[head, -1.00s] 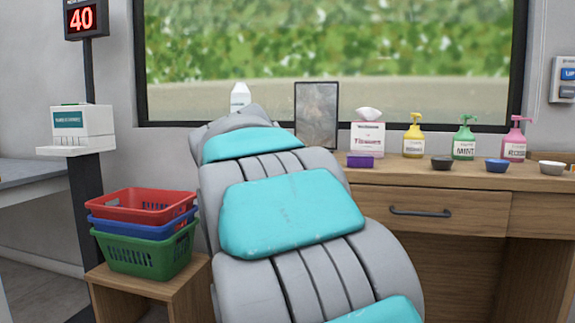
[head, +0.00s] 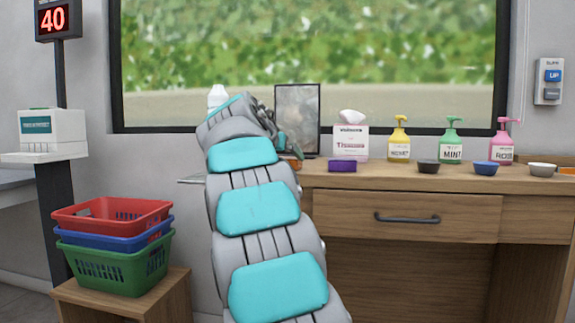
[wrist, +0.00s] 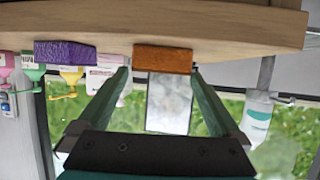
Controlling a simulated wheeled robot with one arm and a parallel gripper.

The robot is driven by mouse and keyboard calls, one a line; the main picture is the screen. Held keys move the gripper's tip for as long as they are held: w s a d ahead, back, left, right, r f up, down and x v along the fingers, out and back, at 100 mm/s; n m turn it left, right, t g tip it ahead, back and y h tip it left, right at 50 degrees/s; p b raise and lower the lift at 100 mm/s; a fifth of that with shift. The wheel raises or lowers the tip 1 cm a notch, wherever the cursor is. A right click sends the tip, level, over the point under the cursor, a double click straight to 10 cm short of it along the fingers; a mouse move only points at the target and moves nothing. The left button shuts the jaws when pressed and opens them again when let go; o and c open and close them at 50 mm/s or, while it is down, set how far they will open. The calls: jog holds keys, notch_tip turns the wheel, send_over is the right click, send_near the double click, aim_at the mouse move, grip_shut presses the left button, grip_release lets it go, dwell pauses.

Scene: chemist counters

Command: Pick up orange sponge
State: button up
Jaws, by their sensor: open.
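The orange sponge (wrist: 162,59) rests on the wooden counter in the wrist view, which shows the scene upside down. It lies between the lines of my two open fingers, with a gap on each side. In the head view only a small orange part of the sponge (head: 294,164) shows at the counter's left end, partly hidden by my arm. My gripper (wrist: 158,74) is open and empty, its fingertips close to the sponge. I cannot tell whether the tips are beside it or just short of it. My gripper also shows in the head view (head: 285,146).
A purple sponge (head: 342,166) lies to the right on the counter (head: 400,178). A picture frame (head: 297,118), tissue box (head: 350,142), yellow bottle (head: 399,147) and small bowls stand nearby. Stacked baskets (head: 110,270) are at left.

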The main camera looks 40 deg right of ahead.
aim_at(286, 158)
jog(key=x, duration=0.4)
jog(key=shift+w+d, duration=0.15)
jog(key=shift+w, duration=0.05)
jog(key=shift+c, duration=0.2)
jog(key=c, duration=0.9)
